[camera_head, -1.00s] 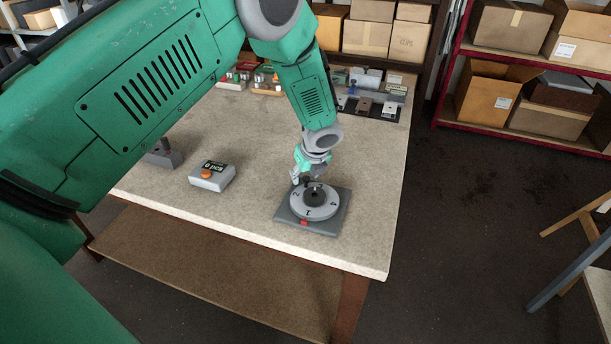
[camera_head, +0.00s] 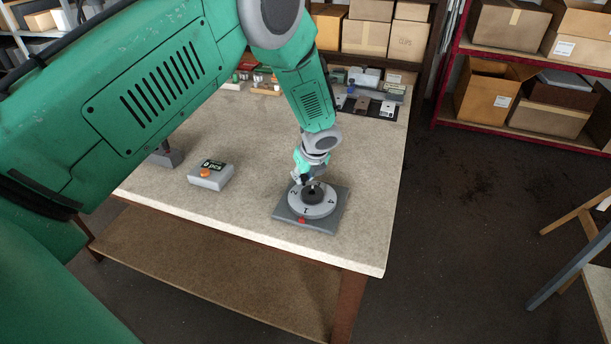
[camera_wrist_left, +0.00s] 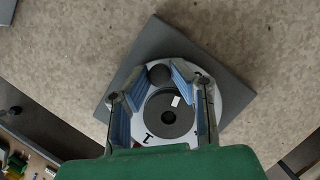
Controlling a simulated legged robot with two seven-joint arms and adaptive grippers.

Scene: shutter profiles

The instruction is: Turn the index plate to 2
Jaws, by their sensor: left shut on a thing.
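The index plate (camera_head: 325,209) is a light grey disc with dark numerals and a dark round hub, lying flat on a square grey base (camera_head: 284,216). The 1 faces the red mark (camera_head: 302,221) at the base's front edge; the 2 is at the disc's left and a 4 at its right. My left gripper (camera_head: 310,183) is low over the disc's far side. In the left wrist view its blue-padded fingers (camera_wrist_left: 158,78) are at a dark round knob (camera_wrist_left: 159,74) beside the hub (camera_wrist_left: 168,117). My right gripper is not in view.
A grey box with a display and orange button (camera_head: 211,175) stands left of the base. A grey block (camera_head: 165,158) is farther left. Small parts and a dark tray (camera_head: 368,107) line the table's back. The tabletop around the base is clear.

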